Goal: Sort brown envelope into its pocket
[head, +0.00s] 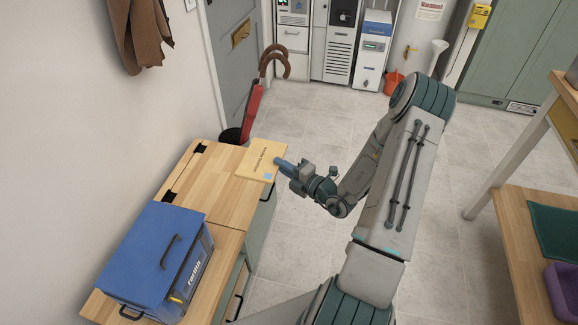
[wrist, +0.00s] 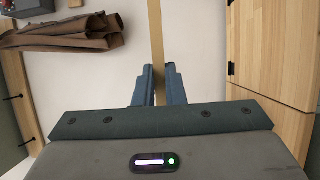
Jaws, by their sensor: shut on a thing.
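The brown envelope (head: 259,160) is a flat tan-yellow rectangle with printed writing and a small light-blue patch. In the head view it appears over the far end of the wooden cabinet top. My gripper (head: 280,164) is shut on its near right edge. In the wrist view the envelope (wrist: 156,38) shows edge-on as a thin tan strip between the two blue fingers of my gripper (wrist: 156,80). A gap shows there between the envelope and the wooden surface to the right. I cannot make out a pocket for it in either view.
A blue box (head: 165,252) with a black handle stands on the near part of the wooden cabinet top (head: 215,185). A red umbrella (head: 252,105) stands behind the cabinet. A wooden shelf unit (head: 510,235) is at right. The floor (head: 315,130) between is clear.

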